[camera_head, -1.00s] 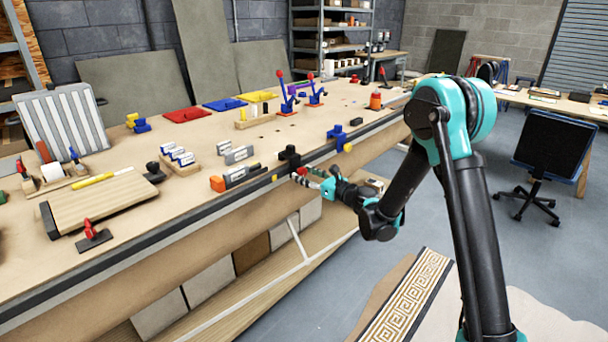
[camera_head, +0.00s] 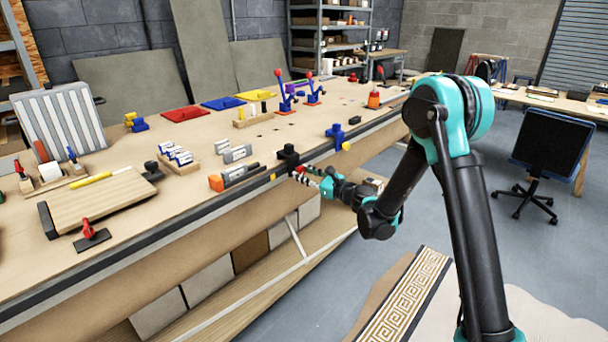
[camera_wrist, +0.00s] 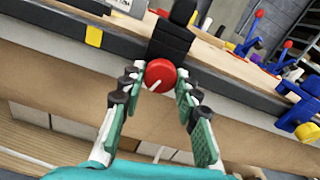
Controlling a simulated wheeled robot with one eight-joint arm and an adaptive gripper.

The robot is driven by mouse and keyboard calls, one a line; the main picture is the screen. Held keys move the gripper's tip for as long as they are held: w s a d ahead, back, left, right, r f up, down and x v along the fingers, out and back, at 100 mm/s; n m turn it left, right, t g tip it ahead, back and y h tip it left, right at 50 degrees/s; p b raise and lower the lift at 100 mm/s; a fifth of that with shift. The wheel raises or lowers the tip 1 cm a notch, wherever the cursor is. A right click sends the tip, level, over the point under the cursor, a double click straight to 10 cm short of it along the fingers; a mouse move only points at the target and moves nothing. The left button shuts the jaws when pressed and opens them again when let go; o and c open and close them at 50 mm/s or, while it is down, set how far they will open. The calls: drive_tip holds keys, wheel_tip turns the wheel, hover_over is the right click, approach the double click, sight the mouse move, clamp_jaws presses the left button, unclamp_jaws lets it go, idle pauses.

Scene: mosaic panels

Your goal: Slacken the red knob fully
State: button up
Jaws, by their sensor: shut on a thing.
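The red knob (camera_wrist: 160,74) is a round disc with a white line across its lower part. It sits on the front of a black block-like clamp (camera_wrist: 172,42) at the bench's front edge. My gripper (camera_wrist: 158,84) has a finger on each side of the knob and is shut on it. In the head view my gripper (camera_head: 304,172) reaches the bench edge from the right, below the black clamp (camera_head: 288,157). The knob is only a small red spot there.
A blue clamp with a yellow knob (camera_wrist: 304,115) stands to the right on the same edge. A yellow tab (camera_wrist: 94,36) is on the edge to the left. An orange-ended grey tool (camera_head: 234,177) lies left of the black clamp. Open floor lies right of the bench.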

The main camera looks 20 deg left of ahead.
drive_tip(key=n, duration=1)
drive_tip(key=shift+d+n, duration=0.1)
drive_tip(key=shift+n, duration=0.3)
drive_tip(key=n, duration=0.5)
drive_tip(key=shift+n, duration=0.3)
drive_tip(key=n, duration=0.5)
drive_tip(key=shift+r, duration=0.1)
drive_tip(key=shift+n, duration=0.3)
drive_tip(key=o, duration=1.1)
drive_tip(key=shift+o, duration=0.2)
drive_tip(key=shift+d, duration=0.1)
drive_tip(key=v, duration=1.1)
drive_tip(key=shift+s+d, duration=0.15)
drive_tip(key=shift+d, duration=0.2)
